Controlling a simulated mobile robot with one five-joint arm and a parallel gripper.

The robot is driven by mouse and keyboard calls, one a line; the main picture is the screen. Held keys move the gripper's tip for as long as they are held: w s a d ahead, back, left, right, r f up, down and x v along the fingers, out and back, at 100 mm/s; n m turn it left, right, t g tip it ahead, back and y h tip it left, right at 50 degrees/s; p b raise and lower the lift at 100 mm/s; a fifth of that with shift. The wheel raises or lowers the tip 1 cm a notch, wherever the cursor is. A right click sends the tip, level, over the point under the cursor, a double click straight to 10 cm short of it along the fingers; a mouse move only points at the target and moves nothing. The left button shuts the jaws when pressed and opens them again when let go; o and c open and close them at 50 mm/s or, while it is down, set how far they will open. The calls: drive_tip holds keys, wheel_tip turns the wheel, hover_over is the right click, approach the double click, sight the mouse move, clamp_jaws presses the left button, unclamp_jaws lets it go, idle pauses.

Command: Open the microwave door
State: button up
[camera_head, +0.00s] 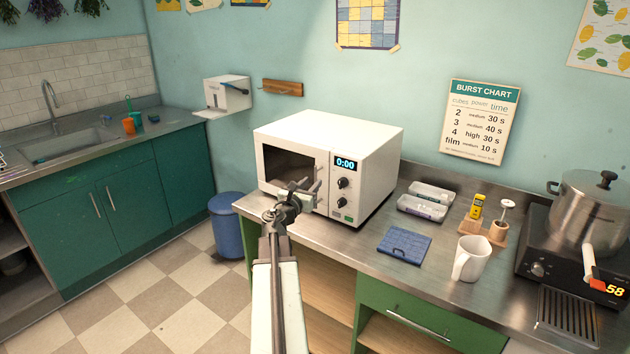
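The white microwave (365,150) stands on the steel counter, its front turned to the lower left. Its door (262,160), with a dark window, looks shut, flush with the body. The display reads 0:00, above two dark knobs and a small green button on the right of the front. My gripper (308,188) is in front of the right side of the door, by the door's edge beside the control panel. I cannot tell whether the fingers touch the door or hold anything.
A blue bin (228,226) stands on the floor to the left. Checkered floor lies open left of my arm.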

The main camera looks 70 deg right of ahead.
sight(316, 179)
drive_tip(key=d, duration=0.4)
drive_tip(key=shift+s+d, duration=0.1)
drive_tip(key=shift+d, duration=0.25)
drive_tip(key=shift+c, duration=0.3)
drive_tip(key=shift+a, duration=0.1)
clamp_jaws()
idle(0.6)
